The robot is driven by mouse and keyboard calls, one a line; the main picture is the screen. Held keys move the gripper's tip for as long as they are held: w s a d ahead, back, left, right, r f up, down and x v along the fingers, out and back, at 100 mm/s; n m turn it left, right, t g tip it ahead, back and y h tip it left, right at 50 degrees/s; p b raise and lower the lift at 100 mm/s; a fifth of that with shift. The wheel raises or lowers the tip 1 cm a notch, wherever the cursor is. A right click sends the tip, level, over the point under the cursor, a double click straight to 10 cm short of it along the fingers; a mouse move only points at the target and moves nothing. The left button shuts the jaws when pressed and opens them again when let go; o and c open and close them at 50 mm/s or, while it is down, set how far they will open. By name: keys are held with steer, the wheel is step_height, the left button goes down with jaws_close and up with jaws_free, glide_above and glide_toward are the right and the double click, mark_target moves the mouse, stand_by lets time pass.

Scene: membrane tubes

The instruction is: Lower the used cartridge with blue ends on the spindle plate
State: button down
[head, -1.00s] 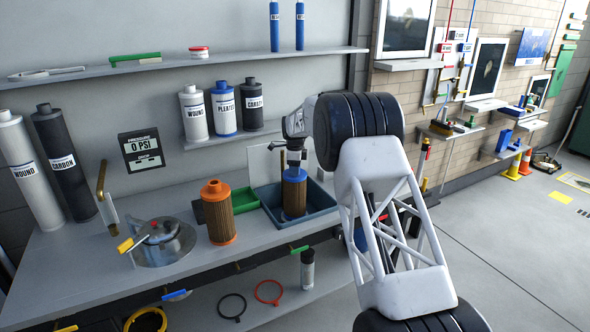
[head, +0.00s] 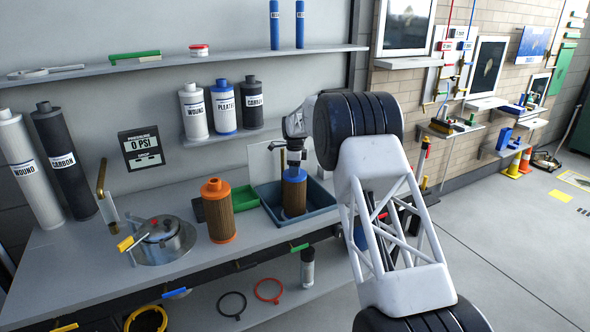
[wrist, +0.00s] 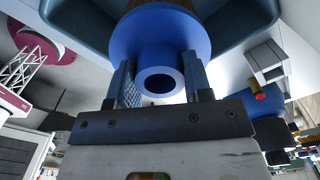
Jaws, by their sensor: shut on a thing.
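The used cartridge (head: 295,197) has a brown pleated body and blue ends. It stands upright over or in a dark blue tray on the bench; I cannot tell whether its lower end touches the tray floor. My gripper (head: 294,163) is above it, shut on the neck of its upper blue end. In the wrist view my gripper (wrist: 160,82) has one finger on each side of the cartridge's blue neck (wrist: 162,50).
The dark blue tray (head: 330,219) has raised walls around the cartridge. A green tray (head: 245,199) and a brown cartridge with orange ends (head: 218,215) stand to its left. Labelled housings stand on the wall shelf behind. The bench front between the metal plate and orange-ended cartridge is clear.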

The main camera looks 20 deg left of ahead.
steer(key=shift+c, duration=2.4)
jaws_free()
steer(key=shift+r, duration=0.1)
steer(key=shift+r, duration=3.4)
